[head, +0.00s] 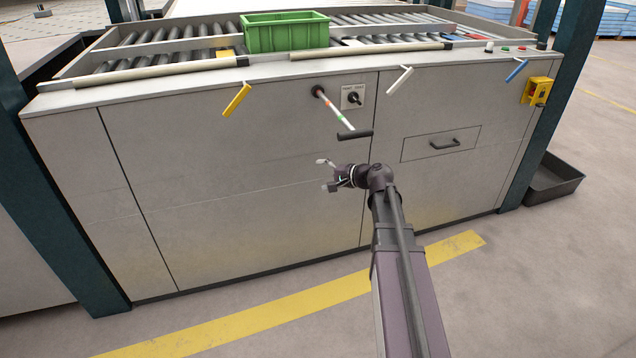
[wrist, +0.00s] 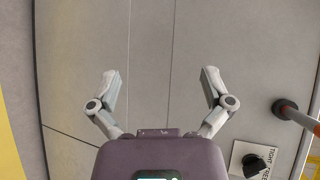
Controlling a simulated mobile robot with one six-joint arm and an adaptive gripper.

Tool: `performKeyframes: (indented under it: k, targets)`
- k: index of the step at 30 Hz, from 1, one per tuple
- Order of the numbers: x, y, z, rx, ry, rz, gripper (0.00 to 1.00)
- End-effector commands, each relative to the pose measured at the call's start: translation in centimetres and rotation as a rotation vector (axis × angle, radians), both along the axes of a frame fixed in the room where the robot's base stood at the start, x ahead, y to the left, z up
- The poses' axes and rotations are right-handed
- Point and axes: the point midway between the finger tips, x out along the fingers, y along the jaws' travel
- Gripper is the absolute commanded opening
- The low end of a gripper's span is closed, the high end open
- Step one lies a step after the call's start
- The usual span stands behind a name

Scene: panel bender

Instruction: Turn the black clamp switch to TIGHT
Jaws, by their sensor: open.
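The black clamp switch (head: 353,97) sits on a small white label plate on the cabinet front, just right of the striped rod. In the wrist view the switch (wrist: 254,164) shows at the lower right corner. Its plate carries lettering with TIGHT legible; which way the knob points I cannot tell. My gripper (head: 325,174) is in front of the cabinet, below and left of the switch and apart from it. In the wrist view my gripper (wrist: 158,85) has its two fingers spread wide, with nothing between them but bare panel behind.
A striped rod (head: 334,111) with a black crossbar (head: 354,135) juts out near the switch. Yellow (head: 237,99), white (head: 399,80) and blue (head: 516,70) levers line the upper edge. A drawer (head: 441,143) lies right. A green crate (head: 286,34) stands on the rollers.

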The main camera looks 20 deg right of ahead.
Motion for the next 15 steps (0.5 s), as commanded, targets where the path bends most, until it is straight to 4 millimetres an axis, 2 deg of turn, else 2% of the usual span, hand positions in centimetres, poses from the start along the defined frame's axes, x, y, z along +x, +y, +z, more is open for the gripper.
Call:
performKeyframes:
  k: [6, 15]
  targets:
    - [-0.9, 1.4, -1.1, -0.071, 0.016, 0.043, 1.00]
    - [-1.2, 1.7, -1.4, -0.095, 0.022, 0.058, 1.00]
